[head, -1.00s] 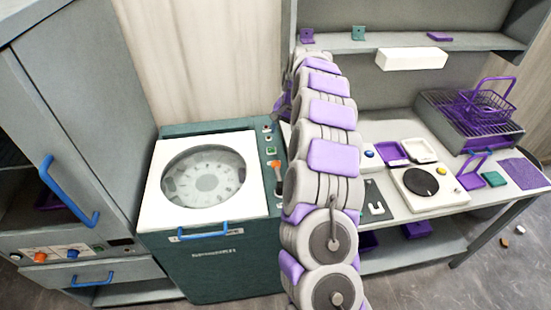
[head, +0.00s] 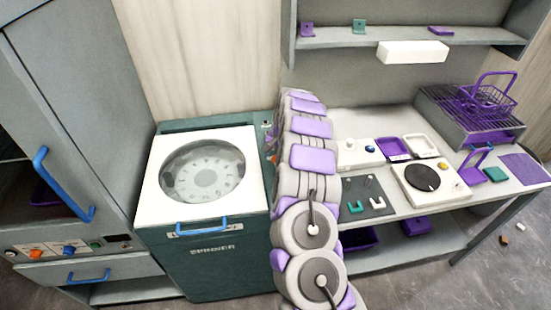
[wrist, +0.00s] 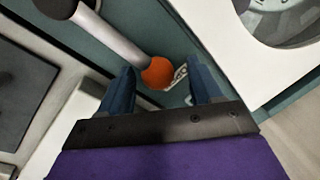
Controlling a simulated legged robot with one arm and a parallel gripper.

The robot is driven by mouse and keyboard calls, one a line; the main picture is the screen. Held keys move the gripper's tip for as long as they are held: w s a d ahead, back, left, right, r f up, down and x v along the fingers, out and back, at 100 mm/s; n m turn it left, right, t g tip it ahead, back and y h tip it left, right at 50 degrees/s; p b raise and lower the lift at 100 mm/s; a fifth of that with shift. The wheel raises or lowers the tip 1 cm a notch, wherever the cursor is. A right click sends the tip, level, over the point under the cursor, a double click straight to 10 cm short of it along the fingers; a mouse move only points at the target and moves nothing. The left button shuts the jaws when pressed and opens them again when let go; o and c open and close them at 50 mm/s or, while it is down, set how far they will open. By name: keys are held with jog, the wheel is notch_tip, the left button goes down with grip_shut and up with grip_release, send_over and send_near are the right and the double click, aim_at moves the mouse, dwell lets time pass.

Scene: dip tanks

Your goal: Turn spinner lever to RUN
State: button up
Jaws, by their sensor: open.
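The spinner (head: 205,260) is a teal cabinet with a white lid (head: 157,205), a round clear window and a blue handle. Its lever shows in the wrist view as a pale rod (wrist: 112,36) ending in an orange ball (wrist: 158,73). The rod runs from a dark base at upper left. My gripper (wrist: 162,66) is open, its two blue fingers on either side of the ball, which lies between the tips; I cannot tell whether either finger touches it. In the head view my arm hides the gripper and most of the spinner's control strip. No RUN mark is readable.
A bench (head: 405,207) at right holds a white device with a dark disc (head: 422,177), trays and a rack with a purple basket (head: 485,98). A grey cabinet (head: 75,110) with blue handles stands at left. A shelf (head: 345,42) hangs above the bench.

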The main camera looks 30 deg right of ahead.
jog(key=shift+d+f, duration=0.25)
jog(key=shift+a, duration=0.15)
jog(key=c, duration=0.5)
grip_shut()
